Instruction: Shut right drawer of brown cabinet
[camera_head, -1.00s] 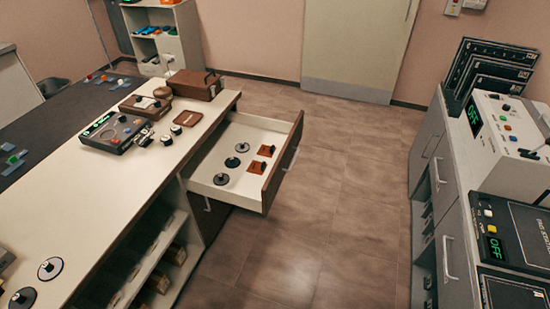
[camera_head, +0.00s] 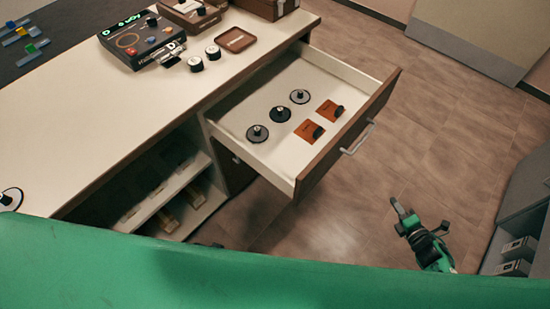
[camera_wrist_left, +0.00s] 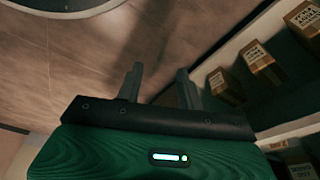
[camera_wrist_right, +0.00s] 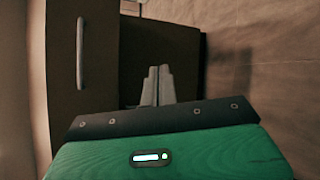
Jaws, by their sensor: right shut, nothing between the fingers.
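The drawer (camera_head: 262,135) of the brown cabinet is pulled out, with its brown front (camera_head: 340,135) facing right and a silver handle (camera_head: 357,139) on it. It holds several black round knobs and two orange-brown pieces. My right gripper (camera_head: 400,210) is shut and empty, to the right of the drawer front and apart from it. In the right wrist view its fingertips (camera_wrist_right: 158,78) are together, with a brown front and upright handle (camera_wrist_right: 81,54) to their left. My left gripper (camera_wrist_left: 158,78) shows only in the left wrist view, open and empty, above the floor.
The white countertop (camera_head: 110,135) carries a control box (camera_head: 143,40), two dark knobs and a small brown tray (camera_head: 235,40). Open shelves with small boxes (camera_wrist_left: 262,62) lie below. A grey cabinet (camera_head: 520,215) stands at the right. The floor (camera_head: 440,130) between is clear.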

